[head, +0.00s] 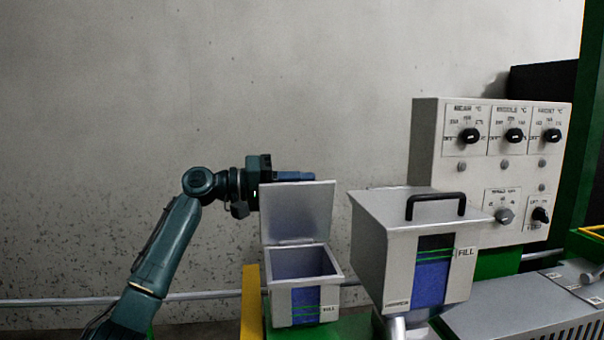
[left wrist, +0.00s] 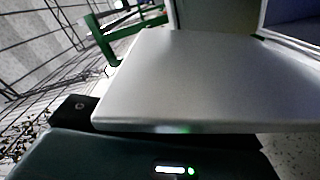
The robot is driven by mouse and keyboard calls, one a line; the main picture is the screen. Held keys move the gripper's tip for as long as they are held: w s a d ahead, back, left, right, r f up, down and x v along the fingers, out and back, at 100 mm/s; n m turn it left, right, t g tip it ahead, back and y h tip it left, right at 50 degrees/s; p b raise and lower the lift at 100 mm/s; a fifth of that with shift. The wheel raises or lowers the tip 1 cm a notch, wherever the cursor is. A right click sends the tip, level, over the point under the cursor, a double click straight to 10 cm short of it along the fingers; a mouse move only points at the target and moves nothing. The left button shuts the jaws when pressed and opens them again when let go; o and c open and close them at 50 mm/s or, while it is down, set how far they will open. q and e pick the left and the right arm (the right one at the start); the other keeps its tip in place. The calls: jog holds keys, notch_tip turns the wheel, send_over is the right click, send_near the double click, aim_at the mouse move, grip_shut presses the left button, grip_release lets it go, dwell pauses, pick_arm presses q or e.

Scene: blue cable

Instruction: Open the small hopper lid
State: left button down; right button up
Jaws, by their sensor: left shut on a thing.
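The small hopper (head: 305,305) is a grey box with a blue front panel, left of the larger hopper. Its lid (head: 297,212) stands raised, nearly upright, at the back of the box, so the dark inside shows. My left gripper (head: 292,177) is at the lid's top edge, coming in from the left, and is shut on the lid. In the left wrist view the lid (left wrist: 215,80) fills the middle as a flat grey plate, its near edge at my gripper (left wrist: 180,138). The fingertips are partly hidden by the lid. My right gripper is not in view.
The larger hopper (head: 410,250), with a black-handled lid (head: 435,205) that is closed, stands close on the right. A control panel (head: 490,165) with several knobs is behind it. A yellow post (head: 250,300) stands left of the small hopper. Free room lies above, before the wall.

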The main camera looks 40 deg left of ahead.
pick_arm(q)
jog(key=shift+w+a+f+n+p, duration=0.1)
jog(key=shift+w+a+n+p, duration=0.45)
jog(key=shift+a+n, duration=0.15)
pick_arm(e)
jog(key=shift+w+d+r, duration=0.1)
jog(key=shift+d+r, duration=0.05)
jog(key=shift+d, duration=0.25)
pick_arm(q)
jog(key=c, duration=1.5)
grip_release()
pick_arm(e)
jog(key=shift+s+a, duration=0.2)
pick_arm(q)
jog(key=shift+s, duration=0.1)
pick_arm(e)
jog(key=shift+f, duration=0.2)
